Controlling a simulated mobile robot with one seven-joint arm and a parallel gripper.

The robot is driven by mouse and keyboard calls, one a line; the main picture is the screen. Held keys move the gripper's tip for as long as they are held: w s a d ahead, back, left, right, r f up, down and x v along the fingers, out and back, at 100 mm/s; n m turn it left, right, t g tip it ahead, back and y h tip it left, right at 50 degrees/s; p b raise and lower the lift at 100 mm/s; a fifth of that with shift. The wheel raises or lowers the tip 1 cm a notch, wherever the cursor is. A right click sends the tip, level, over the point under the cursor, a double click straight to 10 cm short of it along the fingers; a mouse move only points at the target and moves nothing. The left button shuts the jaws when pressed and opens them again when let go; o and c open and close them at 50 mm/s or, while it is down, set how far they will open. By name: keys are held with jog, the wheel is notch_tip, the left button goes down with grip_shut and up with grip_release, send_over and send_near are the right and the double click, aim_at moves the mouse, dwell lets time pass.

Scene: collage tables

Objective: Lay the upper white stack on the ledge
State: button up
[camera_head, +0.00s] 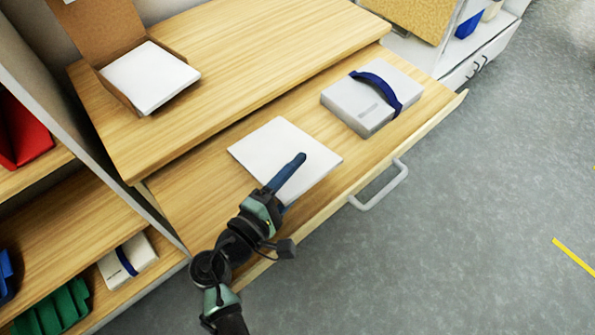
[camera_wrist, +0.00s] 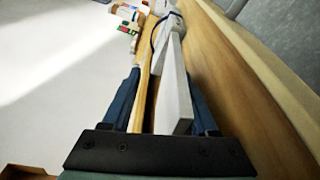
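A white stack (camera_head: 262,147) is over the ledge (camera_head: 185,200), the lower wooden board with a handle. My gripper (camera_head: 285,185) is at its near side, one blue finger above its top. The other finger is mostly hidden. In the wrist view the white slab (camera_wrist: 175,85) shows edge-on between the two fingers, with a gap on the left finger's side, so my gripper (camera_wrist: 162,105) looks open around it. I cannot tell whether the slab lies flat on the ledge. Another white stack (camera_head: 150,75) sits in an open cardboard box (camera_head: 95,35) on the upper top.
A grey-white box with a blue strap (camera_head: 350,105) stands on the ledge to the right. The handle (camera_head: 383,185) sticks out in front. Left, a shelf holds a strapped white box (camera_head: 128,260), green bins (camera_head: 60,308) and a red bin (camera_head: 25,130). The upper top (camera_head: 250,60) is mostly clear.

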jog(key=shift+o, duration=0.9)
jog(key=s+d+r+p, duration=0.2)
jog(key=s+d+p, duration=0.2)
jog(key=s, duration=0.3)
jog(key=shift+d+r+p, duration=0.3)
jog(key=shift+d, duration=0.25)
notch_tip(320, 180, up, 6)
jog(key=s+d+p, duration=0.1)
jog(key=s+p, duration=0.1)
jog(key=p, duration=0.3)
jog(key=shift+s+d, duration=0.2)
jog(key=shift+d, duration=0.15)
jog(key=shift+f, duration=0.1)
jog(key=shift+w, duration=0.1)
